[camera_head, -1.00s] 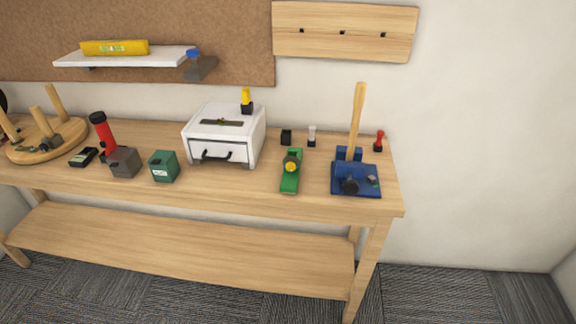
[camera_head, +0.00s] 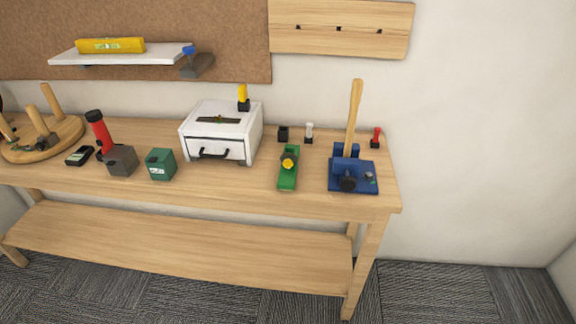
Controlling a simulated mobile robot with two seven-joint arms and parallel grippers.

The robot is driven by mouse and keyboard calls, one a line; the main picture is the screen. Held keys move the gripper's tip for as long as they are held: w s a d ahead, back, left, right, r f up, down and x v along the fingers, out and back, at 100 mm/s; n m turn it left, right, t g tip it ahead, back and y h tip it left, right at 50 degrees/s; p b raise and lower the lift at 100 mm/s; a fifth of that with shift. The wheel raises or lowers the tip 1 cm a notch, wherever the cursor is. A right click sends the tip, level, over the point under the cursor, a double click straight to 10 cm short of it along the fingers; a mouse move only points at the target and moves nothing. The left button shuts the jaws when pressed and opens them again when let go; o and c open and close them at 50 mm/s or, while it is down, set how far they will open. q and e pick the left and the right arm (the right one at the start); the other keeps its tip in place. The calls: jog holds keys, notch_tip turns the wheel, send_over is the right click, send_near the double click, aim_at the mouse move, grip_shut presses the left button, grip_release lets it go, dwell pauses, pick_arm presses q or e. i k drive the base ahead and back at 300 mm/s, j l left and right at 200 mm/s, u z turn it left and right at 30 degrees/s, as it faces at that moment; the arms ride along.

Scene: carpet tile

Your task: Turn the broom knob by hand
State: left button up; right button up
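A blue fixture (camera_head: 354,181) stands at the right end of the workbench. A wooden handle (camera_head: 354,112), perhaps the broom's, rises from it, nearly upright and leaning slightly right at the top. Neither of my grippers is in view.
The wooden workbench (camera_head: 230,195) also bears a green tool with a yellow knob (camera_head: 287,177), a white drawer box (camera_head: 220,134), a green box (camera_head: 160,164), a dark grey block (camera_head: 121,160), a red flashlight-like object (camera_head: 98,130) and a round pegged board (camera_head: 60,143). Carpet (camera_head: 200,290) lies in front.

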aim_at(287, 163)
jog(key=i+l+u, duration=0.4)
jog(key=l, duration=0.3)
jog(key=i+l+u, duration=0.1)
jog(key=l+u, duration=0.3)
jog(key=l, duration=0.3)
jog(key=i+l+u, duration=0.1)
jog(key=l+u, duration=0.3)
jog(key=l, duration=0.35)
jog(key=l+u, duration=0.35)
jog(key=l, duration=0.45)
